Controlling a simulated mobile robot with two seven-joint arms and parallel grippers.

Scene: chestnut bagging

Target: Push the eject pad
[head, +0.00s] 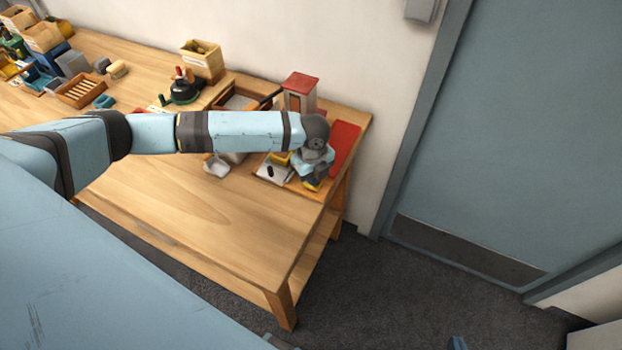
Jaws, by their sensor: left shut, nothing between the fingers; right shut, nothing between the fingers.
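My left arm reaches across the table, and its gripper (311,184) points down at the table's right end. The gripper is shut, with nothing seen between its fingers. Its wrist and hand cover part of what lies below. A flat red panel (345,139) lies just right of the hand. I cannot tell whether it is the eject pad, or whether the fingers touch anything. A small grey-white plate with a black item (270,172) lies just left of the fingers. My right gripper is not in view.
A red-topped tower (300,86) stands behind the wrist. A wooden tray (238,102), a black device (182,90) and a wooden box (202,62) stand farther left. The table's (190,210) front area is clear. A door (520,130) is at the right.

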